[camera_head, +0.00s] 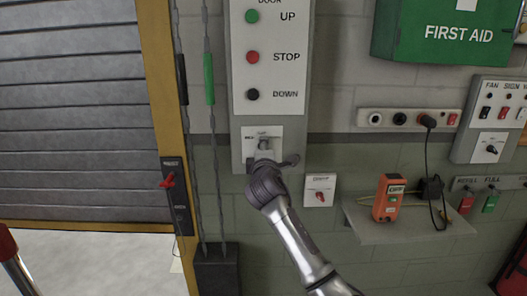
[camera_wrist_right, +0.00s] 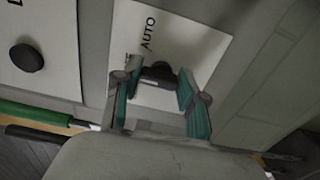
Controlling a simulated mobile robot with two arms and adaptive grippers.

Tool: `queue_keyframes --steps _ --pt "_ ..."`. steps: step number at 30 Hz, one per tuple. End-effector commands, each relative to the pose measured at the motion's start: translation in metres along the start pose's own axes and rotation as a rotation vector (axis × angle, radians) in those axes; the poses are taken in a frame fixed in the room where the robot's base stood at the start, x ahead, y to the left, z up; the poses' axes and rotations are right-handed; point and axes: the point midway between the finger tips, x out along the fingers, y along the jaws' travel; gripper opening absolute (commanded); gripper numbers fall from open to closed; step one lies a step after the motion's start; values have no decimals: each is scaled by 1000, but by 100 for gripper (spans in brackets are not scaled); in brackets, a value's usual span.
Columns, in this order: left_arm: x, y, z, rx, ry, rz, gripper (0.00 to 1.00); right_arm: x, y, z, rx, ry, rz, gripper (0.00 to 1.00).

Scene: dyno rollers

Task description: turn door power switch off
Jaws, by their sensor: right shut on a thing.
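The door control panel (camera_head: 240,80) has UP, STOP and DOWN buttons, with a white switch plate (camera_head: 274,131) at its bottom. In the wrist view the plate (camera_wrist_right: 195,45) reads AUTO, with other lettering partly hidden. My right gripper (camera_head: 264,150) reaches up to this plate from below. In the wrist view its teal-padded fingers (camera_wrist_right: 158,88) are shut on a dark switch knob (camera_wrist_right: 157,70). The knob's exact setting is hard to read. My left gripper is not in view.
A small white plate with a red switch (camera_head: 320,194) is on the wall just right of my gripper. A shelf (camera_head: 430,222) with an orange device (camera_head: 388,198) stands further right. A socket strip (camera_head: 400,118) is above it.

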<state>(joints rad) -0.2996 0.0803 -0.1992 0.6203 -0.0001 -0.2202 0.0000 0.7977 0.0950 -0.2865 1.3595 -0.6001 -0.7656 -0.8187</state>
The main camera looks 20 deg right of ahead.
Motion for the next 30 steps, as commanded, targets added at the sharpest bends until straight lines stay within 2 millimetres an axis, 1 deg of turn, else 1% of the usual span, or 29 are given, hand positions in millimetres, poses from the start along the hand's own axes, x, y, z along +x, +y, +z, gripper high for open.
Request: queue_keyframes --steps 8,9,11,12,13,23,26,29,30 --pt "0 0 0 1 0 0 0 0 -2 0 -1 -1 -5 7" --pt "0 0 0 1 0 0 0 0 -2 0 -1 -1 -5 48" --pt "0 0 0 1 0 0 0 0 -2 0 -1 -1 -4 58" --pt "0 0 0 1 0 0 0 0 -2 0 -1 -1 -4 65" --pt "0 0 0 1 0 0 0 0 -2 0 -1 -1 -4 67" --pt "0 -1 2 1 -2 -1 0 -2 -1 0 -1 0 -1 67" --pt "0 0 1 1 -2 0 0 -10 -1 0 -1 1 -1 67" --pt "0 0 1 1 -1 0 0 -26 -2 -1 0 2 -1 67" --pt "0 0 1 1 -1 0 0 -34 -1 -1 0 3 0 67"
